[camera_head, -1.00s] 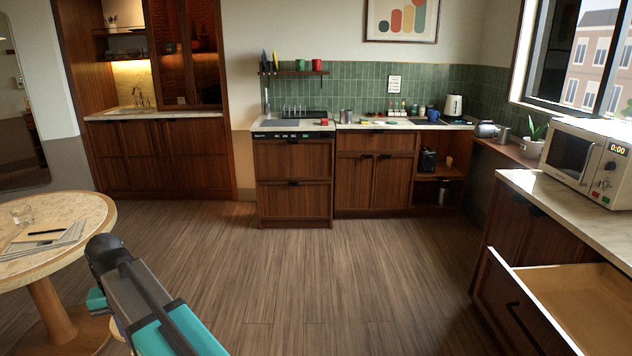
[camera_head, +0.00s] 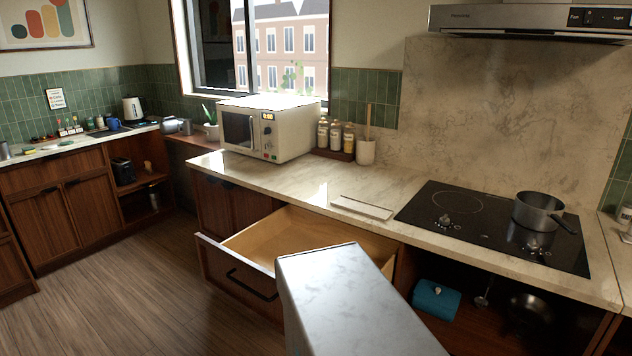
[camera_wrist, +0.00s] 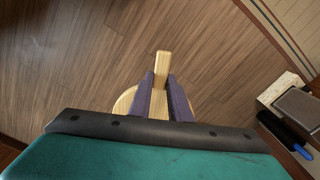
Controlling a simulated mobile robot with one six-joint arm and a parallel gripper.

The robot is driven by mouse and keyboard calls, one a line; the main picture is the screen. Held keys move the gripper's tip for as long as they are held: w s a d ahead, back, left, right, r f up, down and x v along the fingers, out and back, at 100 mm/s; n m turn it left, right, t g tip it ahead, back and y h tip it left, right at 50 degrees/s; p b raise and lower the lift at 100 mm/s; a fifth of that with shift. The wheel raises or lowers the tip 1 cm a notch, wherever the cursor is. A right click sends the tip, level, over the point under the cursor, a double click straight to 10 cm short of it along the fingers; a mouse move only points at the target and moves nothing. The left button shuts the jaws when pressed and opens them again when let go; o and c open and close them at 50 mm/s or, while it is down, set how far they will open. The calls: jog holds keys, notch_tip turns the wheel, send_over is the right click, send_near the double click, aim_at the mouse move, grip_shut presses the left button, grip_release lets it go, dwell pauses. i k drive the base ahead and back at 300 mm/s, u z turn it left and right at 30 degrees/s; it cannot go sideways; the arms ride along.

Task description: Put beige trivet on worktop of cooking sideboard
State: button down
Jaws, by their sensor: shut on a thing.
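In the wrist view my gripper (camera_wrist: 162,98) is shut on a pale beige wooden piece, which I take as the beige trivet (camera_wrist: 124,102). Its rounded part shows beside and behind the fingers, and a straight bar-like part (camera_wrist: 162,64) sticks out past the fingertips. The rest of it is hidden by the fingers and wrist. Wooden floor lies below it. In the head view the cooking sideboard's pale marble worktop (camera_head: 300,186) runs across the middle and right. My gripper and the trivet do not show in the head view.
A microwave (camera_head: 268,128), a jar rack (camera_head: 336,152) and a utensil crock (camera_head: 366,150) stand at the worktop's back. A flat pale slab (camera_head: 362,206) lies left of the black hob (camera_head: 440,222), which bears a pot (camera_head: 538,210). A drawer (camera_head: 236,272) stands open below. Bare worktop lies before the microwave.

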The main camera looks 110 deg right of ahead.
aim_at(352, 184)
jog(key=u, duration=0.1)
jog(key=k, duration=1.9)
jog(key=z, duration=1.4)
jog(key=i, duration=0.5)
